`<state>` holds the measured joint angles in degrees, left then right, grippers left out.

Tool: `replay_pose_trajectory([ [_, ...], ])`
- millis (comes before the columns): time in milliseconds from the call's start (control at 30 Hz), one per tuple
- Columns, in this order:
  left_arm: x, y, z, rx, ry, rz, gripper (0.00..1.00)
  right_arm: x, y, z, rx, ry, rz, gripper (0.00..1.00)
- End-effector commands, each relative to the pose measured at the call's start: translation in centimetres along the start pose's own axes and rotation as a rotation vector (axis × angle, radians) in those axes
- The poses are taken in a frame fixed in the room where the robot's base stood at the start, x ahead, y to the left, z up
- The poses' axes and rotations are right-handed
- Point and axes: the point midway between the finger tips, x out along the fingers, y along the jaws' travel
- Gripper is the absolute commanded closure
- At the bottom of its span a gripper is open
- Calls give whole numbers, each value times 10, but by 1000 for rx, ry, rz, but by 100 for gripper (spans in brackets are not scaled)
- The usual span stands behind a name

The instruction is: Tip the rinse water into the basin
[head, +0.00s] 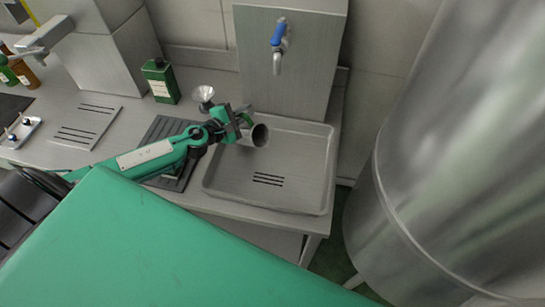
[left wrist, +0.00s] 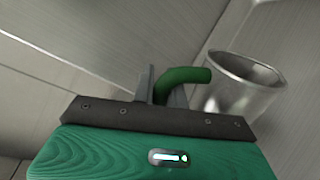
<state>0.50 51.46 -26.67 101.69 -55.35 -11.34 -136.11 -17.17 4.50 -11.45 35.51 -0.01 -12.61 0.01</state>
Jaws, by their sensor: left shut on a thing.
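A metal cup (head: 259,136) with a green handle is tilted over the left part of the steel basin (head: 300,192), its mouth facing right. My left gripper (head: 244,119) is shut on the green handle. In the left wrist view the cup (left wrist: 243,88) shows at the right and the handle (left wrist: 186,76) runs between the fingers. The inside of the cup looks dark in the head view, and I cannot tell whether water is in it. No stream of water shows. The basin floor has dark drain slots. My right gripper is not in view.
A tap with a blue lever (head: 279,35) sticks out from the panel behind the basin. A green bottle (head: 160,81) and a funnel (head: 204,95) stand to the left. A dark mat (head: 163,127) lies beside the basin. A large steel tank (head: 460,150) fills the right side.

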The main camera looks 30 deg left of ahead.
Motion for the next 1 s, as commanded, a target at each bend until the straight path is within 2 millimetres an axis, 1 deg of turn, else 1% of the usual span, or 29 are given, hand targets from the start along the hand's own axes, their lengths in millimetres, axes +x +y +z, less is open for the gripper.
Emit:
replay_pose_trajectory([
  [33, 0, -2, -4, -22, -5, 1, 100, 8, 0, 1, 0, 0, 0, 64],
  [600, -2, 8, -28, -399, -78, 1, 100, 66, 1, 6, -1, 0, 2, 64],
  [867, -4, 16, -45, -536, -105, 2, 100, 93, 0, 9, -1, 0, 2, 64],
  [1000, -3, 13, -54, -593, -116, 1, 100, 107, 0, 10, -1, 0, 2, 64],
])
